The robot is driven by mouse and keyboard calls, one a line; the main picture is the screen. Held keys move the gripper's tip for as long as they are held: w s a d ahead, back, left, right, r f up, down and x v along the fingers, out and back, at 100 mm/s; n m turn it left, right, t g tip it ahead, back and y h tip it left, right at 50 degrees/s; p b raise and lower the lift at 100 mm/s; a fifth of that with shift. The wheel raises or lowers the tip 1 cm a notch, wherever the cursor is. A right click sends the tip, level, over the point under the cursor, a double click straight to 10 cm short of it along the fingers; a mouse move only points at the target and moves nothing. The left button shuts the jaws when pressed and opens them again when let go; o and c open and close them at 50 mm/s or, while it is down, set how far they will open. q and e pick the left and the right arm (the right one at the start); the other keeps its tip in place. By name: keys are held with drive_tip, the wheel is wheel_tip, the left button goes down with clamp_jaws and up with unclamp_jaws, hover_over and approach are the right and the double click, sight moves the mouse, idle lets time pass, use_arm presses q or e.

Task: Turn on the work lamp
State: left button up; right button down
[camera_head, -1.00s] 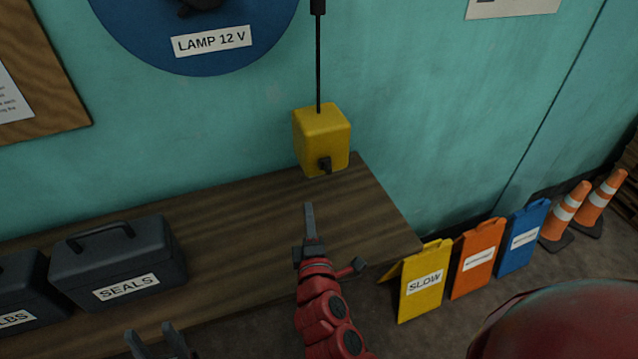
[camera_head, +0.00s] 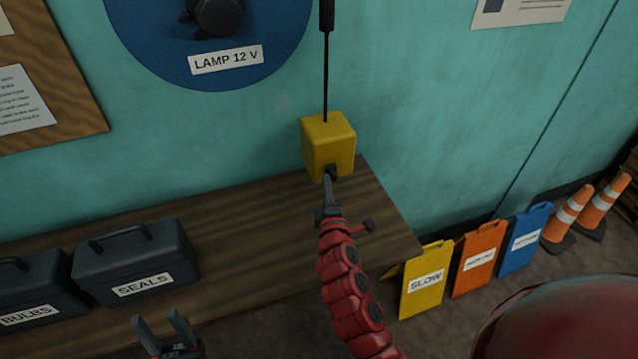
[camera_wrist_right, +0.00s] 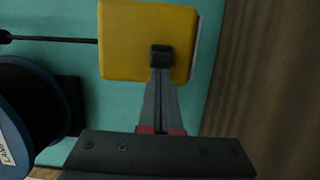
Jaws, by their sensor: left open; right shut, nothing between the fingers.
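A yellow box (camera_head: 328,143) hangs on the wall just above the wooden bench, with a dark cable running up from it. A small black switch (camera_wrist_right: 161,55) sticks out of its front face. The switch also shows low on the box in the head view (camera_head: 331,170). My right gripper (camera_head: 327,180) is shut and empty, its fingertips at the switch; they seem to touch it from below. In the wrist view the fingers (camera_wrist_right: 161,74) end right at the switch. My left gripper (camera_head: 160,322) is open and empty near the bench's front edge. No lamp is in view.
A blue disc labelled LAMP 12 V (camera_head: 150,40) is on the wall. Dark cases labelled SEALS (camera_head: 160,262) and BULBS (camera_head: 40,285) stand on the wooden bench (camera_head: 240,230). Folding signs (camera_head: 424,283) and cones (camera_head: 570,215) stand on the floor at right.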

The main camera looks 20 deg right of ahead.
sight(337, 171)
drive_tip(key=shift+w, duration=0.1)
drive_tip(key=shift+d, duration=0.1)
drive_tip(key=d, duration=0.3)
idle(0.3)
drive_tip(key=shift+f, duration=0.1)
